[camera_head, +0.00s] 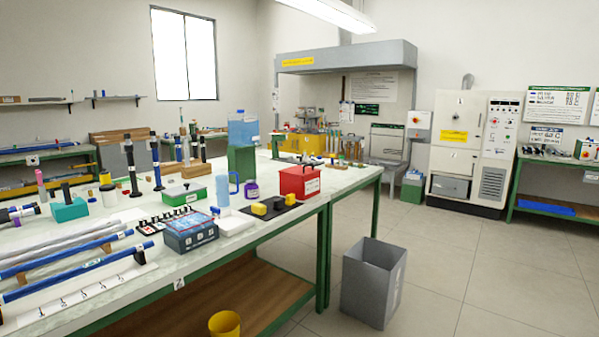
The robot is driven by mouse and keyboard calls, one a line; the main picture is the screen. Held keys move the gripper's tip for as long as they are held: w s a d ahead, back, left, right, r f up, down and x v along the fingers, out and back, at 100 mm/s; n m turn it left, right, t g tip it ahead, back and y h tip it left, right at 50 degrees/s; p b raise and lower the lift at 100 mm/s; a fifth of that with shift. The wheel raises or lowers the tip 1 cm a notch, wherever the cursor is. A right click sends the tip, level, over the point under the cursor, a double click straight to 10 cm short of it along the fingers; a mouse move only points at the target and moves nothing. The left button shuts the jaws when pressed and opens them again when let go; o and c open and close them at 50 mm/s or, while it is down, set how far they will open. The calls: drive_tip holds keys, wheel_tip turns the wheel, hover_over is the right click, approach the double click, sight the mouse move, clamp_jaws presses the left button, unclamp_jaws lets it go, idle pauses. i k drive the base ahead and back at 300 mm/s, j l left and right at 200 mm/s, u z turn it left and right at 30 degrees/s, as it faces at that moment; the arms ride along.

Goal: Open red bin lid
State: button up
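A red bin (299,183) stands on the white-topped workbench (345,182), near the bench's right side. Its red lid (299,169) lies on top and looks closed, with a small dark piece on it that may be a handle. A white label is on its front face. The inside of the bin is hidden. My gripper is not in view.
A black mat (272,208) with yellow and dark blocks lies in front of the red bin. A blue-grey box (190,231) and a green box (184,194) stand to the left. A grey waste bin (373,281) stands on the floor. Floor to the right is clear.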

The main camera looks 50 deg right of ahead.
sight(302, 171)
drive_tip(key=i+l+z, duration=0.4)
drive_tip(key=i+l, duration=0.2)
drive_tip(key=l, duration=0.45)
drive_tip(key=i+l+z, duration=0.35)
drive_tip(key=i+l, duration=0.4)
drive_tip(key=l, duration=0.15)
drive_tip(key=i+l+z, duration=0.4)
drive_tip(key=i+l, duration=0.25)
drive_tip(key=i, duration=0.2)
